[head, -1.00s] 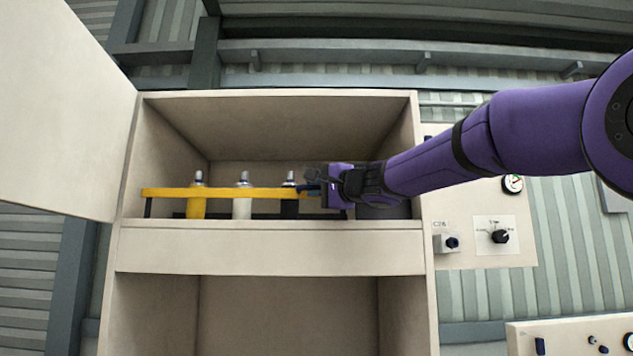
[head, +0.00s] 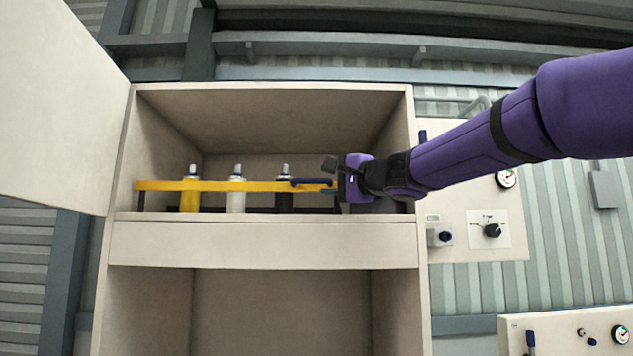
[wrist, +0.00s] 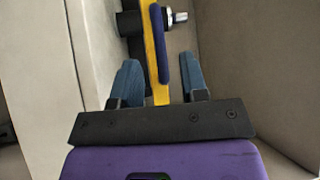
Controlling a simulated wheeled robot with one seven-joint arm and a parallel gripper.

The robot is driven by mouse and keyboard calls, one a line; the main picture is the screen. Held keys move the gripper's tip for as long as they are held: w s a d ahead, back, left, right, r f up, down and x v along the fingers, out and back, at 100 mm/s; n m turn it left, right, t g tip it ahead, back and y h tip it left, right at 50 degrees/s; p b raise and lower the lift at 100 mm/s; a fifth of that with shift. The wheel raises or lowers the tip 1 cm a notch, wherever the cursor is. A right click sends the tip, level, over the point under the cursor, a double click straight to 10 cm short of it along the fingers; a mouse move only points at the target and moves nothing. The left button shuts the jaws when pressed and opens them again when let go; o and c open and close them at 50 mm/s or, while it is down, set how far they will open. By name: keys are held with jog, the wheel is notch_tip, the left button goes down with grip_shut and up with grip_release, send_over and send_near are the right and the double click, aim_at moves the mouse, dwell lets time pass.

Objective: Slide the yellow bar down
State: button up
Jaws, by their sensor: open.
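The yellow bar (head: 220,186) runs level across the front of the upper cabinet compartment, in front of several bottles. A dark blue handle (head: 310,182) sits on its right part. My gripper (head: 328,174) is at the bar's right end, purple with dark fingers. In the wrist view the yellow bar (wrist: 155,60) lies between the two blue fingers of my gripper (wrist: 160,82), with a visible gap on each side. My gripper is open and holds nothing.
A yellow bottle (head: 190,198), a white bottle (head: 237,200) and a black bottle (head: 285,200) stand behind the bar. The cabinet door (head: 60,100) is open at left. A control panel (head: 470,240) with a knob is at right. The lower compartment is empty where visible.

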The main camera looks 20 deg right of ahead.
aim_at(315, 181)
jog(key=shift+v, duration=2.3)
jog(key=shift+f, duration=0.1)
jog(key=w+a+m+t+h, duration=0.1)
jog(key=w+h, duration=0.1)
jog(key=w, duration=0.1)
jog(key=w+a+r+m+t+h, duration=0.1)
jog(key=w+m+h, duration=0.1)
jog(key=w, duration=0.1)
jog(key=w+a+m+h, duration=0.2)
jog(key=w+h, duration=0.1)
jog(key=shift+w+a+r+t, duration=0.1)
jog(key=shift+w+r+t, duration=0.1)
jog(key=shift+t, duration=0.2)
jog(key=shift+c, duration=0.6)
grip_shut()
